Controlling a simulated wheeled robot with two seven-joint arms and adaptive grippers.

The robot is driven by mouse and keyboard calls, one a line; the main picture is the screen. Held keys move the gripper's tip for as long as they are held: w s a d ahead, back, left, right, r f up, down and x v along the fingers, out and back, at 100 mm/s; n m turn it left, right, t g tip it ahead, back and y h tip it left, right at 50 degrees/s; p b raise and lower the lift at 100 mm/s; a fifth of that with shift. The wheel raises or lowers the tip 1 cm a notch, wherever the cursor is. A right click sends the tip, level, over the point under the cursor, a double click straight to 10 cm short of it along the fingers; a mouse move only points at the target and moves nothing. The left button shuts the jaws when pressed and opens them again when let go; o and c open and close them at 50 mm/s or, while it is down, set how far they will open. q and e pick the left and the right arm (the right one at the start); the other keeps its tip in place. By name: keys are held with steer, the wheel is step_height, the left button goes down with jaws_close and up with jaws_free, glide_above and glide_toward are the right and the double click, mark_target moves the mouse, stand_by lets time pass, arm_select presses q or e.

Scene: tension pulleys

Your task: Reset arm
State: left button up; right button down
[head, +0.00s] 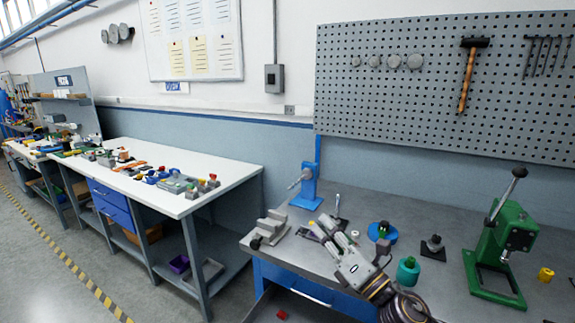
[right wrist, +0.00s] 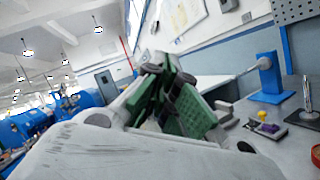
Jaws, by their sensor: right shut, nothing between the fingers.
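My right gripper (head: 328,229) is over the left part of the grey workbench (head: 440,225) in the head view, its fingers pointing up and left. It is shut and empty, and its closed fingers (right wrist: 172,98) fill the middle of the right wrist view. A blue lever stand (head: 308,185) is on the bench behind it and also shows in the right wrist view (right wrist: 268,75). A grey stepped block (head: 268,228) lies just left of the gripper. My left gripper is not in the head view.
A green press (head: 500,245) stands at the right. A white table (head: 180,200) with many parts stands left, across a gap. The pegboard (head: 440,85) is behind.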

steer(key=d+f+m+g+h, duration=0.1)
steer(key=d+f+m+h, duration=0.6)
steer(key=m, duration=0.4)
steer(key=d+f+m+g+h, duration=0.1)
steer(key=d+f+m+h, duration=0.5)
steer(key=f+m, duration=0.4)
steer(key=s+f+m+g, duration=1.25)
steer(key=s+f, duration=0.65)
steer(key=s, duration=0.4)
step_height(320, 180, down, 32)
steer(key=s+d, duration=0.1)
steer(key=s, duration=0.1)
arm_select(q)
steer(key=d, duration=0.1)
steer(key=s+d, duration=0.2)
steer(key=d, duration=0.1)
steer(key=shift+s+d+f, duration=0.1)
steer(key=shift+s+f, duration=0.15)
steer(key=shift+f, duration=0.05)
arm_select(e)
steer(key=s+d+f+g, duration=0.1)
steer(key=s+d+f, duration=0.1)
steer(key=s+f, duration=0.8)
steer(key=s+d+f+g, duration=0.1)
steer(key=s+d+f, duration=0.2)
steer(key=s+f, duration=0.7)
steer(key=shift+s+d+f+h, duration=0.2)
steer(key=shift+s+d+h, duration=0.15)
steer(key=shift+s, duration=0.4)
